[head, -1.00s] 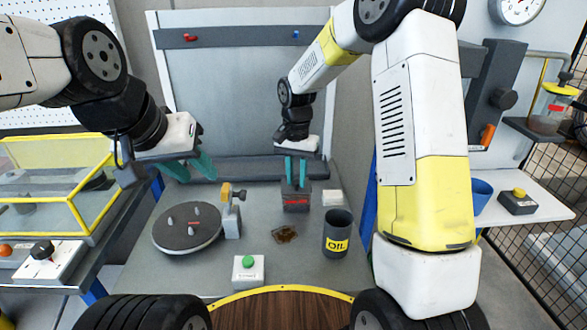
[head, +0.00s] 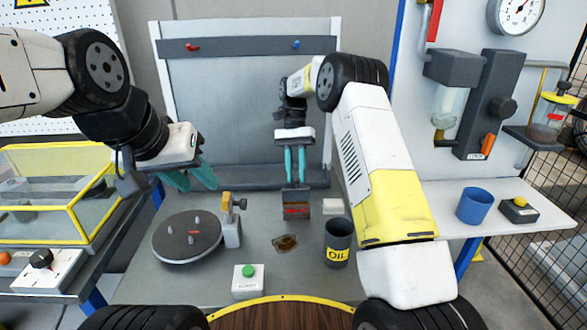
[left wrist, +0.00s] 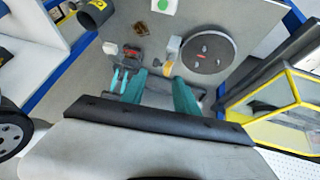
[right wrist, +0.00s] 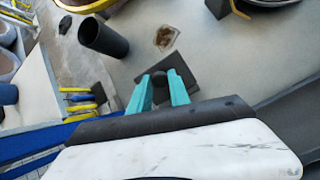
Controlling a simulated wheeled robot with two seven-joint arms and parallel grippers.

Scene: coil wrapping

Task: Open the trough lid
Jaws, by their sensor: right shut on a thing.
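The trough (head: 297,211) is a small dark grey box with a red label on its front, standing at the back of the bench. My right gripper (head: 295,182) points straight down over it. In the right wrist view its fingers are shut on a round dark knob (right wrist: 173,76) of the square dark trough lid (right wrist: 208,75). The head view does not clearly show whether the lid is lifted off the trough's rim. My left gripper (head: 201,184) is open and empty, in the air above the back left of the bench. In the left wrist view the trough also shows (left wrist: 131,53).
A round turntable (head: 187,243) with pegs stands left of the trough, with a yellow-topped post (head: 232,228) between. An OIL cup (head: 338,255), a brown stain (head: 285,243) and a green button box (head: 248,284) lie in front. A pale block (head: 333,206) is right of the trough.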

